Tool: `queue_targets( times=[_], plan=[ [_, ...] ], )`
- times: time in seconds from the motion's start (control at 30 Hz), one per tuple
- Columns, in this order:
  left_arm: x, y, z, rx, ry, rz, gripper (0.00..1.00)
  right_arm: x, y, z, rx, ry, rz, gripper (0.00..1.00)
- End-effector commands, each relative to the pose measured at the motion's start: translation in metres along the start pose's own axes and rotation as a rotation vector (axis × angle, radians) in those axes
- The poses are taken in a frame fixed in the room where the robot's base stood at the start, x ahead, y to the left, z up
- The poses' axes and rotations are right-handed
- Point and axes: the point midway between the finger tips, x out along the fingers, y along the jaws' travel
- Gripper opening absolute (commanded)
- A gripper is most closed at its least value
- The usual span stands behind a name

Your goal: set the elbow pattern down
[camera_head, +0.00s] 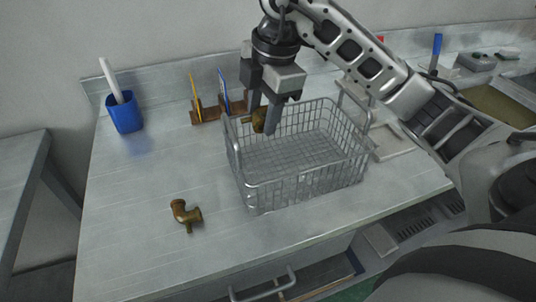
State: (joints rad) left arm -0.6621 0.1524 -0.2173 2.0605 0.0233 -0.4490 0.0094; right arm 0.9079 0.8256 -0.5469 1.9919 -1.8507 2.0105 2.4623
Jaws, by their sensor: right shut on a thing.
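My right gripper (260,122) comes down from the top and is shut on a brown, brass-coloured piece, taken as the elbow pattern (259,121). The fingers hide much of its shape; a short stub sticks out to the left. It is held at the back left part of the wire basket (307,187), near the rim. I cannot tell whether it touches the basket. Another brown pipe-shaped piece (184,214) lies on the table, left of the basket and well apart from it. My left gripper is not in view.
A blue cup (125,114) holding a white item stands back left. A brown rack (204,115) with upright yellow and blue tools is behind the basket. The basket floor looks empty. An open drawer (300,285) is below.

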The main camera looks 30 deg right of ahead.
Motion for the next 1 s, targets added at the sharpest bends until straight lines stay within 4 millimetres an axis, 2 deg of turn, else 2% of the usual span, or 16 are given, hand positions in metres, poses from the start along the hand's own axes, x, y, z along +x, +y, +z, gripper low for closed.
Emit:
queue_targets(
  times=[0.03, 0.1, 0.23, 0.47, 0.7, 1.0],
  plan=[
    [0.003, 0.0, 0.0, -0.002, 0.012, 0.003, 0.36, 0.019, -0.004, 0.001, -0.001, 0.003, -0.006, 0.18],
    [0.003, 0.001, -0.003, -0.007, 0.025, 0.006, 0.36, 0.035, -0.006, 0.003, 0.0, 0.003, -0.005, 0.17],
    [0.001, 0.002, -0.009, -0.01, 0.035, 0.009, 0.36, 0.054, -0.008, 0.006, -0.001, 0.0, -0.002, 0.18],
    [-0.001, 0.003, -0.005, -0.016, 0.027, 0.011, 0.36, 0.07, -0.009, 0.008, -0.002, -0.001, 0.0, 0.17],
    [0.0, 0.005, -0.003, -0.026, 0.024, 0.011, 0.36, 0.1, -0.013, 0.012, -0.002, 0.0, -0.001, 0.17],
    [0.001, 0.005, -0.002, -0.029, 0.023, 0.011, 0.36, 0.103, -0.013, 0.012, -0.003, 0.0, 0.002, 0.17]
  ],
)
